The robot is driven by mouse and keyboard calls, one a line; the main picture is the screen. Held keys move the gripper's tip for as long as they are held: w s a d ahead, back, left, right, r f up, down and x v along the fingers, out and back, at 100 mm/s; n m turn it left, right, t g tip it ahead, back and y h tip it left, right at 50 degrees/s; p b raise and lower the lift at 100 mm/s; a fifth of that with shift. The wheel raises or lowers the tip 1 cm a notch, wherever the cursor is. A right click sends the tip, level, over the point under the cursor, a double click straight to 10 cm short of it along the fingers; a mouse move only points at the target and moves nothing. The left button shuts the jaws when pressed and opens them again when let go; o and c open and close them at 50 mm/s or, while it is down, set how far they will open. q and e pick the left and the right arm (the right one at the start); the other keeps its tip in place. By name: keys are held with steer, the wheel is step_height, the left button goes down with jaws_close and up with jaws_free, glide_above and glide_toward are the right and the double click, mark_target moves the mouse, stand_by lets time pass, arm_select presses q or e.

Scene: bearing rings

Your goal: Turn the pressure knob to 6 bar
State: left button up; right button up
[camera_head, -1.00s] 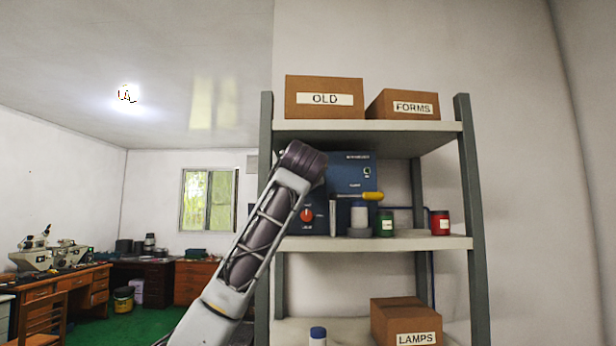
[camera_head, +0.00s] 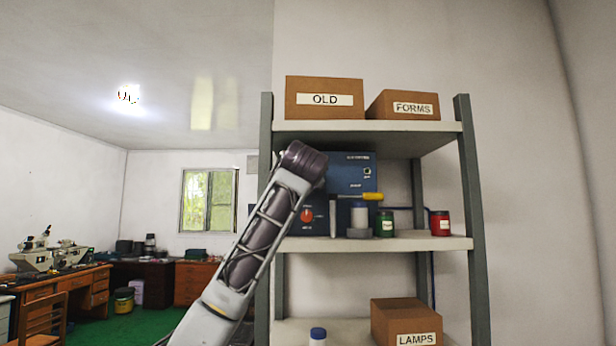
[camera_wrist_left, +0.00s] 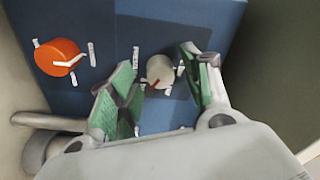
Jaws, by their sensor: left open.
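The blue panel box (camera_head: 350,178) stands on the middle shelf, partly hidden by my left arm. An orange-red knob (camera_head: 307,215) shows low on its face. In the left wrist view, the orange knob (camera_wrist_left: 60,57) has a white pointer, and a pale grey knob (camera_wrist_left: 160,70) has a red pointer. My left gripper (camera_wrist_left: 158,66) is open, its green-padded fingers on either side of the grey knob. I cannot tell whether they touch it. The small labels are too blurred to read. My right gripper is not in view.

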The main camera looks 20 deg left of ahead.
arm_select(q)
steer(key=shift+s, duration=0.1)
steer(key=v, duration=1.1)
steer(key=shift+s+d, duration=0.2)
steer(key=shift+s, duration=0.1)
steer(key=shift+f, duration=0.2)
stand_by(0.4)
